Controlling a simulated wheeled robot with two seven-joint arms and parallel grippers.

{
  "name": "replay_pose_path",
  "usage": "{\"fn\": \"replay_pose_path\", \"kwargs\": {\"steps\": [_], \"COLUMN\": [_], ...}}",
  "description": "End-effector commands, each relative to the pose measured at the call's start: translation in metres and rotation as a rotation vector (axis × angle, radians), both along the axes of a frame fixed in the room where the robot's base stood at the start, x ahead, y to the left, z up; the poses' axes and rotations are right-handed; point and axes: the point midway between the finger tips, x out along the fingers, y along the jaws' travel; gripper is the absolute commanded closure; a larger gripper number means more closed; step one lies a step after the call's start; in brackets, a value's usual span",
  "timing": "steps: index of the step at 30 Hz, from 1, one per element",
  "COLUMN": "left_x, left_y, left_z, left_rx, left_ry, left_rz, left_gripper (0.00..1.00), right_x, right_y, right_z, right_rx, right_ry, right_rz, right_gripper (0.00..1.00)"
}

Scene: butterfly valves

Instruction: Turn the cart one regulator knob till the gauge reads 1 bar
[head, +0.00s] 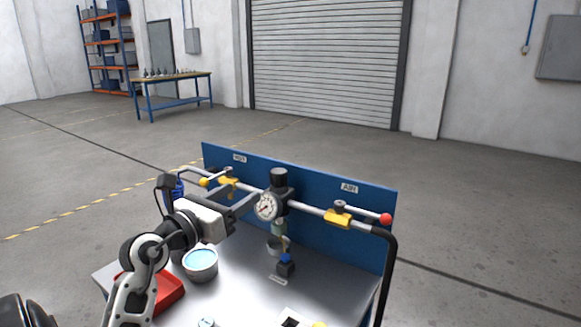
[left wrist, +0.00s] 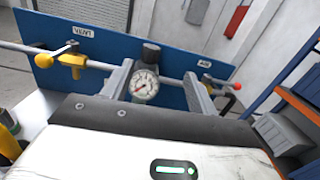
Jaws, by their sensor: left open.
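The cart's regulator has a black knob (head: 279,178) on top and a round white gauge (head: 267,206) on its front, set in a grey pipe before a blue panel (head: 320,200). In the left wrist view the knob (left wrist: 151,53) stands upright above the gauge (left wrist: 145,85). The needle seems to point to the lower left; the figures are too small to read. My left gripper (head: 252,208) is open just in front of the regulator, to its left. In the left wrist view its fingers (left wrist: 159,86) stand either side of the gauge, apparently below knob height. My right gripper is not in view.
Yellow valves sit on the pipe, one with a yellow ball end (head: 205,182), one with a red ball end (head: 386,218). A black pipe bend (head: 390,255) closes the right side.

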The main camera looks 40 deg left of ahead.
Motion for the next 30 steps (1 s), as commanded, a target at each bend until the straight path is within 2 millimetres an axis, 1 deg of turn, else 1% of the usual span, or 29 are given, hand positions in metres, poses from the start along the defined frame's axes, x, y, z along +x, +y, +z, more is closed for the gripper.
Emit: {"fn": "replay_pose_path", "kwargs": {"steps": [1,4,7,11,21,24,27,30], "left_x": [0.0,0.003,0.015,0.04,0.114,0.131,0.144,0.152], "left_y": [0.006,0.011,0.013,0.015,0.023,0.024,0.026,0.027], "left_z": [-0.004,-0.008,-0.007,-0.006,-0.007,-0.007,-0.008,-0.008], "left_rx": [0.024,0.046,0.046,0.043,0.041,0.041,0.042,0.043], "left_ry": [0.033,0.066,0.067,0.065,0.064,0.064,0.065,0.064], "left_rz": [0.015,0.028,0.028,0.026,0.025,0.025,0.025,0.025], "left_gripper": [0.41,0.41,0.41,0.41,0.41,0.41,0.41,0.41], "right_x": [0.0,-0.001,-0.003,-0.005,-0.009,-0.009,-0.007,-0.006], "right_y": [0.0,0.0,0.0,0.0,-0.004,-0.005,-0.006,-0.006], "right_z": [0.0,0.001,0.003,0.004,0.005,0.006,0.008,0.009], "right_rx": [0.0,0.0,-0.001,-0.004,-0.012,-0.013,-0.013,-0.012], "right_ry": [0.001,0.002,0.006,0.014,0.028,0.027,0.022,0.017], "right_rz": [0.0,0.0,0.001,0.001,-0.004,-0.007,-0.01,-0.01], "right_gripper": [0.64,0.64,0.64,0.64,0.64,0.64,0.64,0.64]}}
